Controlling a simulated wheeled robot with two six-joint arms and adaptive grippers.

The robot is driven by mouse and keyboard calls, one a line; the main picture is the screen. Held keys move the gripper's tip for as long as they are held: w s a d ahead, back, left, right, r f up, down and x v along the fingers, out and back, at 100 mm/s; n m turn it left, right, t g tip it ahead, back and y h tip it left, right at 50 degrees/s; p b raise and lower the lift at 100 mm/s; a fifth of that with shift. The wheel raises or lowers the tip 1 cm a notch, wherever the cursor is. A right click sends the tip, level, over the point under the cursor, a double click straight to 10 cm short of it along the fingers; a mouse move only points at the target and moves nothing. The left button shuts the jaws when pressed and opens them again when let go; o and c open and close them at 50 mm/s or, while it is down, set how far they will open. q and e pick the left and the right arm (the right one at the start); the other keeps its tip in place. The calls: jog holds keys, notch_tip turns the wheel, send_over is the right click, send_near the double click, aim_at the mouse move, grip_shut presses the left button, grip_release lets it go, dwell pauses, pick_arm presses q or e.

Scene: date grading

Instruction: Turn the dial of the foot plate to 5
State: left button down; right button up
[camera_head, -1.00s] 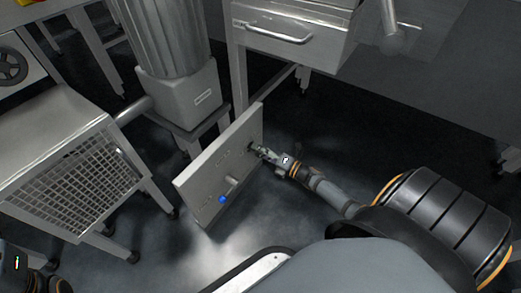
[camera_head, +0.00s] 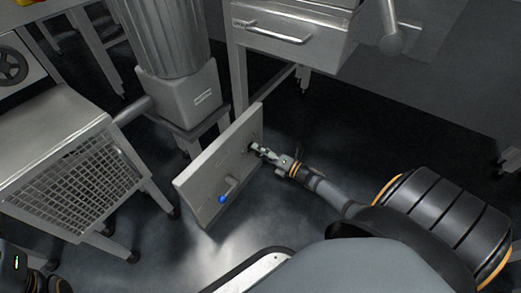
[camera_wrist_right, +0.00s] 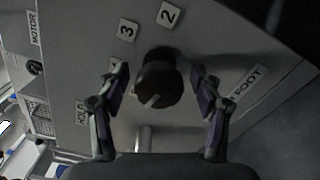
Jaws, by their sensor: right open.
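The foot plate (camera_head: 212,172) is a grey upright panel in the middle of the head view. Its dial (camera_wrist_right: 158,84) is a dark round knob with a pale mark near its lower left edge in the right wrist view. Labels 3 (camera_wrist_right: 127,29) and 2 (camera_wrist_right: 169,14) sit above the dial; another label is partly hidden by a finger. I cannot tell which number the mark meets. My right gripper (camera_head: 260,150) is open at the plate; in the wrist view its fingers stand on both sides of the dial, with gaps.
The plate also carries a blue-tipped lever (camera_head: 224,198) and a FOOT label (camera_wrist_right: 248,82). A ribbed metal column (camera_head: 168,40) stands behind it. A cabinet with a drawer (camera_head: 285,40) is at the upper right, and a mesh-sided metal stand (camera_head: 75,180) at left.

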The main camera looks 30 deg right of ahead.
jog(key=v, duration=1.2)
dwell(0.3)
